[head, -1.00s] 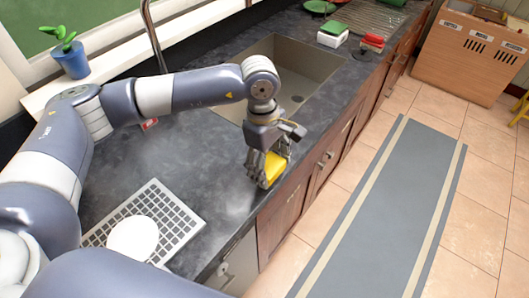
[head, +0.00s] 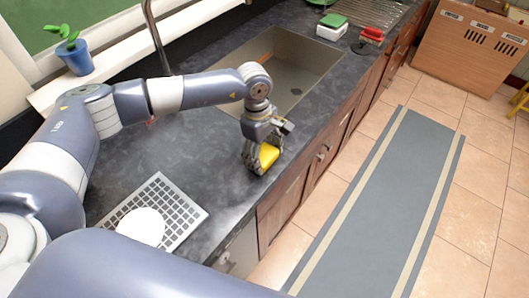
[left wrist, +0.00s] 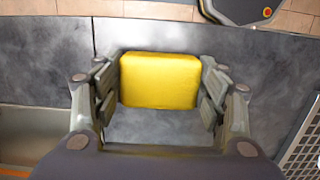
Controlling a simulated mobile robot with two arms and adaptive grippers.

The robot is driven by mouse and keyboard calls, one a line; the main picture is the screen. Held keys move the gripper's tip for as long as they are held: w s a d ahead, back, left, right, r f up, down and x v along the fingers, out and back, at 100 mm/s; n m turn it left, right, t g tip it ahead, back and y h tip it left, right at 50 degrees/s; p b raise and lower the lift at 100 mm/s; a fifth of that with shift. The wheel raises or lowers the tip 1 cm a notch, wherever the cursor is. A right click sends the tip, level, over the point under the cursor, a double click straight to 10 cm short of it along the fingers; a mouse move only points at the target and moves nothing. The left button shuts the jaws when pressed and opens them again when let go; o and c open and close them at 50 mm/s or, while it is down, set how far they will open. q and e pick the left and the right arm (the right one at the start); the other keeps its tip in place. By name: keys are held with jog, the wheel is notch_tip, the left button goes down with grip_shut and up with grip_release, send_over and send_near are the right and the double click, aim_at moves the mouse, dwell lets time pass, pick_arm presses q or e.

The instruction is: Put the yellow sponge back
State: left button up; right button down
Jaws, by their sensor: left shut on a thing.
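The yellow sponge (head: 268,156) is between the fingers of my left gripper (head: 258,160), near the counter's front edge, to the near side of the sink. In the left wrist view the sponge (left wrist: 160,81) sits between both fingers, with the finger pads at its left and right sides. My left gripper (left wrist: 160,90) is shut on it. The gripper points down at the dark counter; I cannot tell whether the sponge touches the surface. My right gripper does not show.
The sink (head: 312,66) lies beyond the gripper. A green-and-white box (head: 332,27) and a red item (head: 371,36) stand past it. A grey grid rack (head: 182,211) with a white round plate (head: 141,226) is at the near left. The counter (head: 190,150) between is mostly bare.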

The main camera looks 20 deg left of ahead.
pick_arm(q)
jog(key=o, duration=0.9)
jog(key=shift+o, duration=0.2)
jog(key=shift+r+p, duration=0.15)
jog(key=shift+p, duration=0.15)
jog(key=shift+w+r+b, duration=0.1)
jog(key=shift+r+b, duration=0.15)
jog(key=shift+b, duration=0.1)
notch_tip(320, 180, up, 11)
jog(key=a+b, duration=0.1)
jog(key=b, duration=0.3)
jog(key=shift+w+a+r, duration=0.15)
jog(key=shift+a+r, duration=0.05)
jog(key=shift+f, duration=0.1)
